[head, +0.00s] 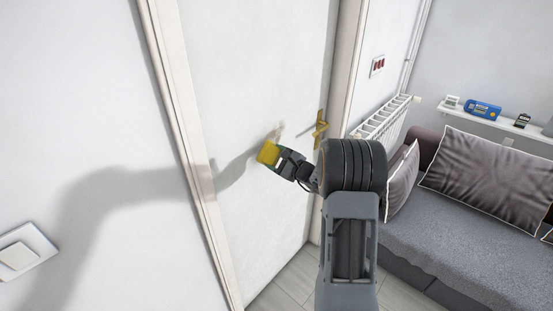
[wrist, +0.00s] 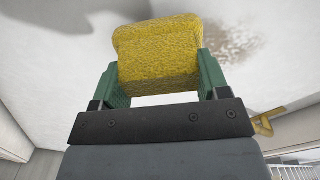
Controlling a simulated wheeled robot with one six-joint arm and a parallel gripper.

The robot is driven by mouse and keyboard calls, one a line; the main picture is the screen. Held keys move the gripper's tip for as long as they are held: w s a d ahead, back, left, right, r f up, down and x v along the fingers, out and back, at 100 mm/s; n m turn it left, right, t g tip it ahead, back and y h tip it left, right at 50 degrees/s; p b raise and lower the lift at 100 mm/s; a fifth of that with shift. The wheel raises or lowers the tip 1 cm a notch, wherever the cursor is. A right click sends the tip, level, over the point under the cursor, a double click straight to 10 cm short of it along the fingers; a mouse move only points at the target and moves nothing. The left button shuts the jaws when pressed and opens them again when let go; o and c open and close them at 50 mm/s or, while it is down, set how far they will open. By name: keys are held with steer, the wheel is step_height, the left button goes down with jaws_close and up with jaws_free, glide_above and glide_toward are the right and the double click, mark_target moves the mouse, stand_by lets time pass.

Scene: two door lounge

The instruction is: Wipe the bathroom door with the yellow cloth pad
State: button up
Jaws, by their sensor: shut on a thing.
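The yellow cloth pad (head: 268,152) is held in my gripper (head: 280,157) in front of the white bathroom door (head: 255,60). In the wrist view the pad (wrist: 158,55) sits between the two green fingers of my gripper (wrist: 160,78), which are shut on its sides. The pad's far face is toward the door; I cannot tell whether it touches. A brownish smudge (wrist: 228,42) shows on the door just right of the pad in the wrist view. The brass door handle (head: 320,128) is to the right of the pad.
A grey sofa (head: 460,235) with cushions fills the right side. A shelf (head: 500,122) holds small items. A light switch (head: 20,254) is on the left wall.

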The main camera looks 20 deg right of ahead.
steer(key=shift+b+x, duration=0.55)
steer(key=shift+x, duration=0.45)
stand_by(0.3)
steer(key=shift+w+d+b, duration=0.55)
steer(key=shift+w+d, duration=0.5)
steer(key=shift+d, duration=1.1)
steer(key=shift+w+d+b, duration=0.55)
steer(key=shift+w+d, duration=0.45)
steer(key=shift+d, duration=1.2)
steer(key=shift+w+d+b, duration=0.55)
steer(key=shift+w+d, duration=0.5)
steer(key=shift+d, duration=1.1)
